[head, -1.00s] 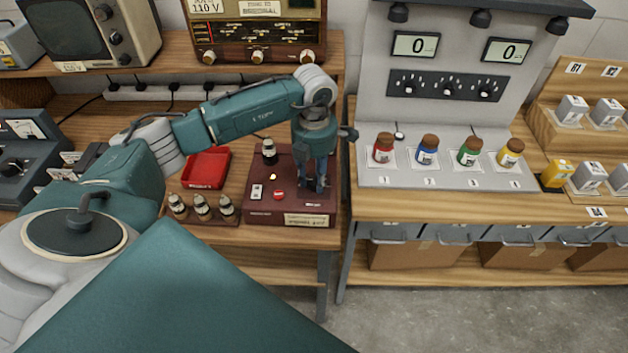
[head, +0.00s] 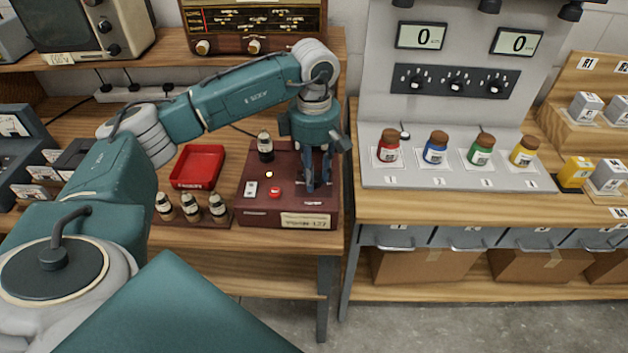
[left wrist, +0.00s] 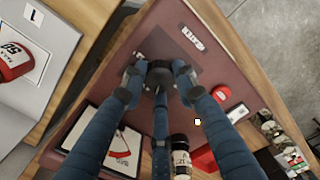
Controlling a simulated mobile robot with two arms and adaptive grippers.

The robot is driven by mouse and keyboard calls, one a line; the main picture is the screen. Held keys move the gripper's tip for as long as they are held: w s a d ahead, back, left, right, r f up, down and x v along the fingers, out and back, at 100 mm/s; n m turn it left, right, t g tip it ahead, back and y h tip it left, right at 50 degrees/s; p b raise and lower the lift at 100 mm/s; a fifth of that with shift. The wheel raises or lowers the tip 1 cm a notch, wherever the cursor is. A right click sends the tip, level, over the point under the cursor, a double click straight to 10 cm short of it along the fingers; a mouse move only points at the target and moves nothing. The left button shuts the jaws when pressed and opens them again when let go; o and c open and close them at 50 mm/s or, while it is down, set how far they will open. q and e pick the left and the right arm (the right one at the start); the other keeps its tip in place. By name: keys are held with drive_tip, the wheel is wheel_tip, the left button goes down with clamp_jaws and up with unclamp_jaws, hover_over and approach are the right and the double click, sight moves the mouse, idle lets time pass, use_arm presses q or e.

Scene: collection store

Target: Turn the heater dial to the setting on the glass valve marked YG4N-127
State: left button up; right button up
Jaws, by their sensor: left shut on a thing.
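My left gripper (head: 317,186) points down over the right part of a dark red box (head: 262,207). In the left wrist view its fingers (left wrist: 160,82) are shut around a small black dial (left wrist: 160,72). The dial's setting cannot be read. A glass valve (head: 265,147) with a dark top stands upright at the box's back left; it also shows in the left wrist view (left wrist: 181,155), its marking too small to read. The box's front label (head: 305,221) seems to end in 127. My right gripper is not in view.
A bench with colored jars stands right, across a narrow gap.

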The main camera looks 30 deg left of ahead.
use_arm(q)
drive_tip(key=m+b, duration=0.1)
drive_tip(key=m, duration=0.1)
drive_tip(key=shift+m, duration=0.3)
drive_tip(key=shift+m+b, duration=0.9)
drive_tip(key=shift+m, duration=0.5)
drive_tip(key=shift+w+r, duration=0.1)
drive_tip(key=o, duration=1.1)
drive_tip(key=shift+o, duration=0.2)
wheel_tip(320, 180, up, 12)
